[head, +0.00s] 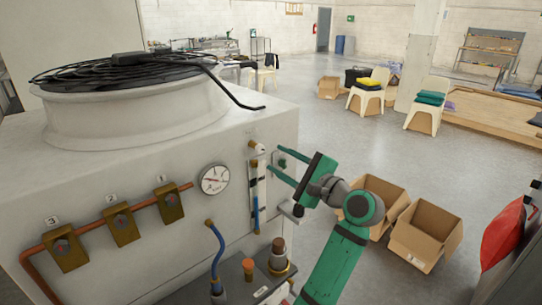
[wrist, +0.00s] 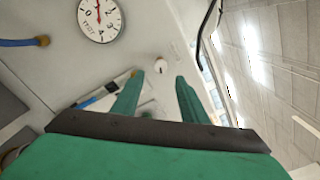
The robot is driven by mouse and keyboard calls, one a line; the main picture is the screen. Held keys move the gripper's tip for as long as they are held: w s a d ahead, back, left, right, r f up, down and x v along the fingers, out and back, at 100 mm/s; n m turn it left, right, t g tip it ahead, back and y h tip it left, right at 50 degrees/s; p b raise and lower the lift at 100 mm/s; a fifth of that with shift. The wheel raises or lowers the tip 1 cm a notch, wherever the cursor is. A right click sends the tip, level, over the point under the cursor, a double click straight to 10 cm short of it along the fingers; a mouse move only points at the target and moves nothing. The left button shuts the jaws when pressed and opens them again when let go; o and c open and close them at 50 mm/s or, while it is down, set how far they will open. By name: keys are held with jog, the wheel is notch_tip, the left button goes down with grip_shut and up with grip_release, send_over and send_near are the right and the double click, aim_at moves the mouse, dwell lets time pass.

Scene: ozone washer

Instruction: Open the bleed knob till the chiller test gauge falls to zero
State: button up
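The chiller test gauge (head: 214,179) is a white round dial on the front of the pale housing. It also shows at the upper left of the wrist view (wrist: 100,18), marked TEST; its exact reading is too small to tell. A small pale round knob (wrist: 160,65), which looks like the bleed knob, sits on the panel in the wrist view. My gripper (head: 276,160) is open, its two green fingers pointing at the panel right of the gauge. In the wrist view the fingertips (wrist: 159,76) appear on either side of the knob's line, just short of it. I see no contact.
Brass valves numbered 1 (head: 169,202), 2 (head: 122,223) and 3 (head: 65,248) stand on a copper pipe left of the gauge. A vertical sight tube (head: 258,190) is close left of my fingers. A fan (head: 125,72) tops the housing. Cardboard boxes (head: 425,235) stand on the floor at right.

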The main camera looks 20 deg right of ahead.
jog(key=shift+v, duration=2.15)
jog(key=shift+f, duration=0.15)
jog(key=s+a+f+n+g+h, duration=0.1)
jog(key=s+a+f+h, duration=0.15)
jog(key=f, duration=1.25)
jog(key=s+a+f+n+g+h, duration=0.15)
jog(key=a+f+h, duration=0.25)
jog(key=f, duration=1)
jog(key=s+a+f+n, duration=0.3)
jog(key=s+a+f, duration=0.1)
jog(key=s+f, duration=0.45)
jog(key=s+a+f+n+h, duration=0.1)
jog(key=s+a+f+n, duration=0.25)
jog(key=s, duration=0.45)
jog(key=s+a+f+n+h, duration=0.1)
jog(key=s+a+f+n, duration=0.15)
jog(key=s+a, duration=0.35)
jog(key=s+a+r+n, duration=0.2)
jog(key=s+n, duration=0.1)
jog(key=s, duration=0.3)
jog(key=s+a+r+n+y, duration=0.1)
jog(key=s+a+r+n, duration=0.2)
jog(key=s, duration=0.3)
jog(key=s+a+r+n+y, duration=0.1)
jog(key=s+a+r+n, duration=0.1)
jog(key=s, duration=0.4)
jog(key=shift+a+r+n+t, duration=0.2)
jog(key=shift+a+n+t, duration=0.35)
jog(key=shift+n, duration=0.4)
